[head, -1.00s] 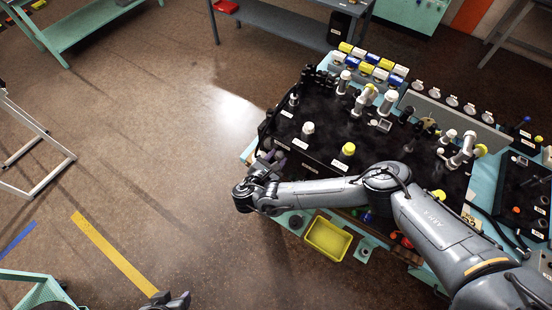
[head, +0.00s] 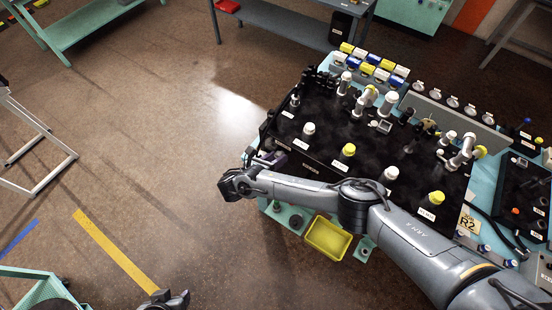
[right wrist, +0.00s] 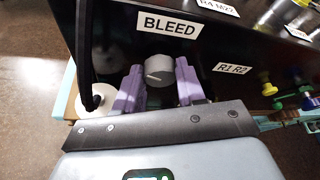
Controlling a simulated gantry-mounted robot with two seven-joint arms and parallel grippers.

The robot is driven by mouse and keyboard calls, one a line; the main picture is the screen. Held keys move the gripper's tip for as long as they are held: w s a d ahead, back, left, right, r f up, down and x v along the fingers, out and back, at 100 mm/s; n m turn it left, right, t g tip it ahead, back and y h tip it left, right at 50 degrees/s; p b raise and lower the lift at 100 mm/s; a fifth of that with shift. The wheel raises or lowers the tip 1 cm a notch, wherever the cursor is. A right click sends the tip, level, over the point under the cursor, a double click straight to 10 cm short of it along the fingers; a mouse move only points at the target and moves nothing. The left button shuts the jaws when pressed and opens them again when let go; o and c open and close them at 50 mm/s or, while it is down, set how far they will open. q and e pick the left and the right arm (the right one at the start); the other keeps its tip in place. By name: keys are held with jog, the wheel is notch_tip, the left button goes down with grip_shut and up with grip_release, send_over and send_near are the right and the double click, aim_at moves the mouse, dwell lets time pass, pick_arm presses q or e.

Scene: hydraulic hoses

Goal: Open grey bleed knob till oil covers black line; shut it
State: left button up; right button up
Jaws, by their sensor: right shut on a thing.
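The grey bleed knob (right wrist: 159,70) sits on the black front panel below the BLEED label (right wrist: 169,25) in the right wrist view. A pale line marks its face. My right gripper (right wrist: 158,82) has its two purple fingers on either side of the knob and is shut on it. In the head view my right gripper (head: 268,160) is at the bench's left front corner, and the knob is hidden there. My left gripper (head: 178,299) shows only partly at the bottom edge; its fingers are unclear. I can make out neither the oil nor the black line.
A white round part (right wrist: 96,100) with a black hose stands just left of the knob. The black bench top (head: 330,150) carries several white and yellow capped fittings. A yellow tray (head: 328,238) sits at its front edge. The floor to the left is open.

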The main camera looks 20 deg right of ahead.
jog(key=n+g+h+b, duration=0.1)
jog(key=n+b, duration=0.1)
jog(key=n, duration=0.1)
jog(key=shift+w+a, duration=0.1)
jog(key=shift+h, duration=0.3)
dwell(0.4)
jog(key=o, duration=1)
jog(key=shift+o, duration=0.2)
jog(key=shift+f, duration=0.1)
jog(key=shift+a, duration=0.1)
